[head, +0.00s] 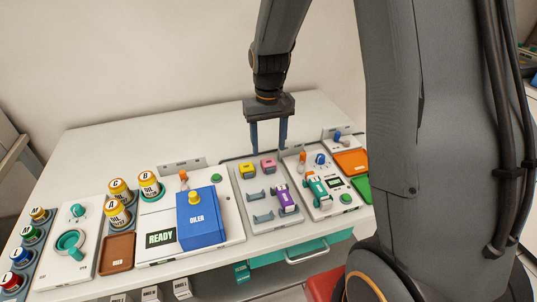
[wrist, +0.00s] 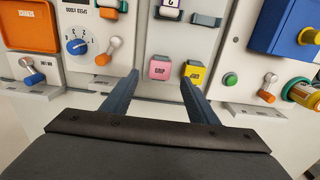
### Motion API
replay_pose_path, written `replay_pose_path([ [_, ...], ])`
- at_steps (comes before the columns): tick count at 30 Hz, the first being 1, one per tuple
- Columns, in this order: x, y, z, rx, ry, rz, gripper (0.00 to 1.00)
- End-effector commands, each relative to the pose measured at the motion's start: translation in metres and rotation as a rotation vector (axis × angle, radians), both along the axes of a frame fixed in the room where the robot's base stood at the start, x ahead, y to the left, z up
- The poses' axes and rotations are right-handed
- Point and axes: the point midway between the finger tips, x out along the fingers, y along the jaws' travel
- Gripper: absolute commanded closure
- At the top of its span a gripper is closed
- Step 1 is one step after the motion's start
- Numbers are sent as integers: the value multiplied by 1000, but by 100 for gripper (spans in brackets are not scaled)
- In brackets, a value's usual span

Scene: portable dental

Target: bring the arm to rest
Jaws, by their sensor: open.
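My gripper (head: 269,135) points down above the back part of the white table, over the panel with the yellow and pink blocks. Its two dark blue fingers are apart with nothing between them. In the wrist view my gripper (wrist: 155,88) is also open. The pink block (wrist: 160,68) and yellow block (wrist: 192,73) lie beyond the fingertips there, the yellow one close to the right finger in the picture. My arm comes down from above, and a large grey link of mine hides the right part of the head view.
A blue oiler box (head: 202,222) stands on a white panel at the middle. Yellow-topped oil bottles (head: 117,212) stand to its left. A purple-and-white handpiece (head: 286,200) and a teal one (head: 317,188) lie at right. Orange (head: 352,161) and green trays are farther right. Bare table shows at the back left.

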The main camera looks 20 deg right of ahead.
Motion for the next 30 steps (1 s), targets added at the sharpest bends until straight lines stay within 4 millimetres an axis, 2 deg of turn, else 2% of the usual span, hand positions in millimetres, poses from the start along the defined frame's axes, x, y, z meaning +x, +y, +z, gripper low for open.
replay_pose_path([
  [4, 1, 0, 17, 0, -2, 0, 46],
  [11, -4, 0, 25, 0, -1, 0, 46],
  [14, -25, 0, 29, 0, -11, 1, 46],
  [21, -116, 0, 33, 0, -53, 4, 46],
  [24, -147, 0, 31, 0, -67, 5, 46],
  [27, -165, 1, 29, 0, -75, 5, 46],
  [30, -172, 1, 28, 0, -80, 5, 46],
])
